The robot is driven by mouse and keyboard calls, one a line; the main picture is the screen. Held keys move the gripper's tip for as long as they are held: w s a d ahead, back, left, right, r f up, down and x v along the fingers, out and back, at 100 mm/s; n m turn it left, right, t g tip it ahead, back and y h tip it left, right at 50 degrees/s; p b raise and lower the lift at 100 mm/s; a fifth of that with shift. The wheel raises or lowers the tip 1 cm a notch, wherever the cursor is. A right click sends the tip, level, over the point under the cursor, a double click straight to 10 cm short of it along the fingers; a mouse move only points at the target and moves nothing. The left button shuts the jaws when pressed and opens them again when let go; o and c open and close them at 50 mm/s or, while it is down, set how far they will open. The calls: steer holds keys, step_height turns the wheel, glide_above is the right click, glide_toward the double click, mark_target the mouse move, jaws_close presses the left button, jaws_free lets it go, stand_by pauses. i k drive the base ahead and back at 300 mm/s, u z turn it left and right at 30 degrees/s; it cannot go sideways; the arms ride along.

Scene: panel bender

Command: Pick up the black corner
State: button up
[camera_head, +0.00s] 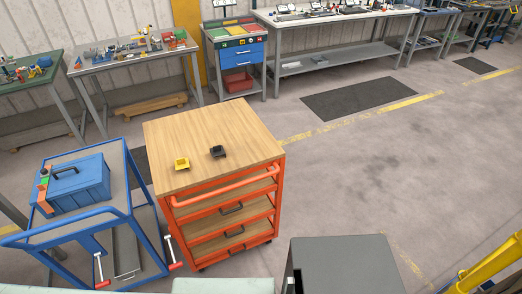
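The black corner (218,152) is a small dark piece on the wooden top of the orange drawer cabinet (250,125). My gripper is not in view.
A blue cart (128,185) carrying a blue toolbox (80,185) stands left of the cabinet. A grey box-like surface (345,265) is at the bottom centre-right. Workbenches (335,20) line the back wall. The floor (390,165) right of the cabinet is clear.

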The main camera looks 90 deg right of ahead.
mark_target(218, 150)
steer(key=k, duration=1.25)
steer(key=z, duration=0.55)
steer(key=i, duration=1.55)
steer(key=u, duration=0.05)
